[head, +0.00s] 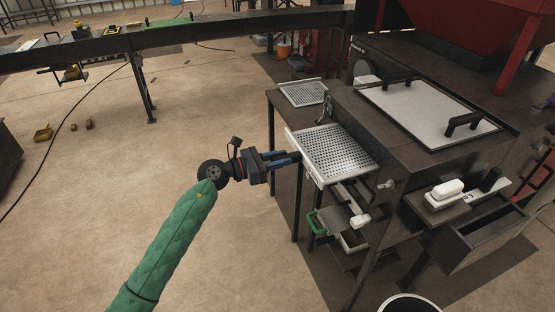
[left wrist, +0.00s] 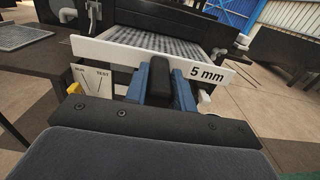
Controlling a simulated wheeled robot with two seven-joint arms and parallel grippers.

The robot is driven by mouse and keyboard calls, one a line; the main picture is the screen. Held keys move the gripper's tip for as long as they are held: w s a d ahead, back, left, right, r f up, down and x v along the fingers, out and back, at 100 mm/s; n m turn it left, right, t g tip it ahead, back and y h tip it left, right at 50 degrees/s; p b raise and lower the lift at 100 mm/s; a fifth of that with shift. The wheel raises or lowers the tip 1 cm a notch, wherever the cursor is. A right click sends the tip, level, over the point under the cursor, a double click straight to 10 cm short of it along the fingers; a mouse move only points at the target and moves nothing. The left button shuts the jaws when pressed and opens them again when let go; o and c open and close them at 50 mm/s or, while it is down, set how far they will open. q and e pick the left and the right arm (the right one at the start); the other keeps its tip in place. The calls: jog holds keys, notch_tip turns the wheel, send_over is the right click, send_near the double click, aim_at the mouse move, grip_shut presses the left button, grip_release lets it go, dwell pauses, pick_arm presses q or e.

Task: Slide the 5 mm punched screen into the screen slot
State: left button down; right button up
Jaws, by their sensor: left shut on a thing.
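The 5 mm punched screen (head: 337,152) is a perforated metal plate with a white front bar. The bar reads "5 mm" in the left wrist view (left wrist: 217,76). My left gripper (head: 290,158) has its blue fingers shut on the screen's dark front handle, which also shows in the left wrist view (left wrist: 178,84). The screen lies about level, with its far side against the dark body of the press (head: 392,140). The screen slot itself is hidden, and I cannot tell how far in the screen is. My right gripper is out of view.
Another perforated screen (head: 303,92) lies on the dark side table (head: 283,108). A lidded panel with black handles (head: 425,110) tops the press. Below the held screen are a green-handled part (head: 318,222) and a small tray.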

aim_at(328, 150)
pick_arm(q)
jog(key=shift+b+x, duration=0.35)
jog(key=shift+x, duration=7.55)
